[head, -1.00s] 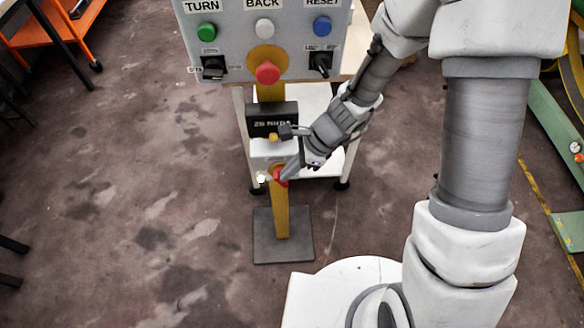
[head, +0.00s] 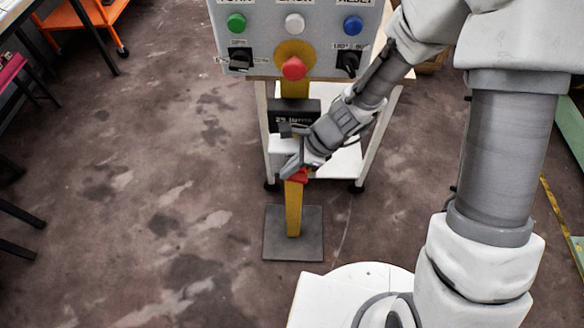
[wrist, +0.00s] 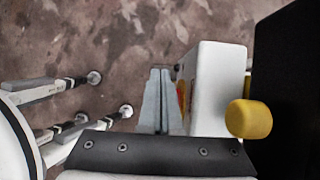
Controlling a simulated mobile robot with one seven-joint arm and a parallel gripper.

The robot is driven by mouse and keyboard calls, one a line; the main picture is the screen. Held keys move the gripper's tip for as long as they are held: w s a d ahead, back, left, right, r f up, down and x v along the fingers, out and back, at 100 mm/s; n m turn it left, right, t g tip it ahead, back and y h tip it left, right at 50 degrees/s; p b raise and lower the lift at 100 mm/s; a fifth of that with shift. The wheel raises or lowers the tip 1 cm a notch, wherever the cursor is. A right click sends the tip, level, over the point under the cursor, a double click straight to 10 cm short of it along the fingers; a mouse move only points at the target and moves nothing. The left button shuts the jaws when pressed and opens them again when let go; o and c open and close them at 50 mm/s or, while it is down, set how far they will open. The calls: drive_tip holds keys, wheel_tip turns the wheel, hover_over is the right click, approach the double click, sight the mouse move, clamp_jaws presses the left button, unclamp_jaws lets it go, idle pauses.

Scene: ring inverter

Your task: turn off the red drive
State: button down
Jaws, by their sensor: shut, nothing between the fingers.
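A red part (head: 300,176) shows low on the yellow post, under a white box (head: 283,146) and partly hidden by my gripper. My gripper (head: 291,170) is over the front of the post, beside the red part; whether they touch I cannot tell. In the wrist view, my gripper's fingers (wrist: 160,98) are together and empty, just left of the white box (wrist: 218,88). A small red and yellow patch (wrist: 182,95) shows between the fingers and the box. No part is clearly labelled as the red drive.
A grey panel has green (head: 236,23), white (head: 294,24) and blue (head: 352,25) buttons, a red mushroom button (head: 293,68) and two black rotary switches. A black box (wrist: 285,95) with a yellow knob (wrist: 248,118) stands right of the white box.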

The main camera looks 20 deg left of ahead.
drive_tip(key=shift+a, duration=0.15)
idle(0.7)
drive_tip(key=shift+r+p, duration=0.7)
drive_tip(key=shift+r, duration=0.05)
drive_tip(key=shift+r, duration=0.2)
drive_tip(key=w+d+p, duration=0.1)
drive_tip(key=w+d, duration=0.2)
drive_tip(key=d, duration=0.9)
drive_tip(key=shift+d+r, duration=0.15)
drive_tip(key=shift+r, duration=0.15)
drive_tip(key=shift+r, duration=0.1)
